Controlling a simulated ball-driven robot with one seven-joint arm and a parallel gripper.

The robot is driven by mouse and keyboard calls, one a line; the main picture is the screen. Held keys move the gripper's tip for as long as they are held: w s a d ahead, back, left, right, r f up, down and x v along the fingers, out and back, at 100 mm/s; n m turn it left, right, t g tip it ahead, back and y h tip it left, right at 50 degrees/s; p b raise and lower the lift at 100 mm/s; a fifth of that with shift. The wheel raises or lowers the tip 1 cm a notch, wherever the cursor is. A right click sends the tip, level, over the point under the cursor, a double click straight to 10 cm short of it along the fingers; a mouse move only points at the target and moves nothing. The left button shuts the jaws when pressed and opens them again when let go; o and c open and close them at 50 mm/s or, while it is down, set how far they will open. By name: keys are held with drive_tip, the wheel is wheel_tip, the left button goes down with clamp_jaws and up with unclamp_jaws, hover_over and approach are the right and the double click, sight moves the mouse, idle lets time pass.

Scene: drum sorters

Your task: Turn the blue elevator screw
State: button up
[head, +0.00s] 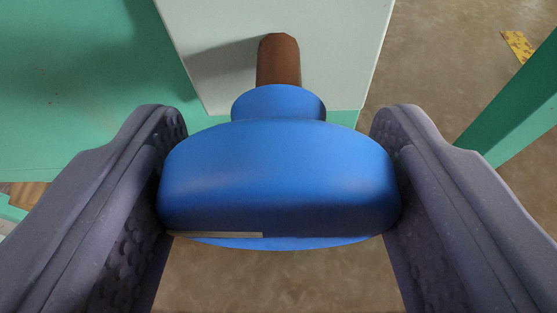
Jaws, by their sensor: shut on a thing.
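The blue elevator screw (280,180) is a large, rounded blue knob with a narrower blue collar behind it. A brown shaft (279,62) runs from the collar to a pale panel. My gripper (279,195) is shut on the knob, with one grey textured finger against its left side and the other against its right side. A thin light strip (215,235) shows along the knob's lower left edge. The knob's underside is hidden.
The pale grey-white panel (340,45) stands behind the knob, on a teal-green machine body (80,75). A green post (515,110) slants at the right. Brown concrete floor (430,65) shows at right and below, with a yellow marking (517,46) at the upper right.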

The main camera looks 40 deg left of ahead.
drive_tip(key=m+y, duration=0.1)
drive_tip(key=m, duration=0.1)
drive_tip(key=m+g+y, duration=0.1)
drive_tip(key=shift+d+f+m, duration=0.1)
drive_tip(key=shift+d+m, duration=0.1)
drive_tip(key=shift+m, duration=0.2)
drive_tip(key=m+y, duration=0.2)
drive_tip(key=m, duration=0.2)
drive_tip(key=shift+f+g+y, duration=0.1)
drive_tip(key=shift+g+y, duration=0.3)
idle(0.3)
drive_tip(key=o, duration=1)
drive_tip(key=shift+w, duration=0.1)
drive_tip(key=p+v, duration=0.2)
drive_tip(key=v, duration=0.6)
drive_tip(key=shift+f, duration=0.1)
drive_tip(key=shift+a, duration=0.1)
drive_tip(key=shift+c, duration=0.2)
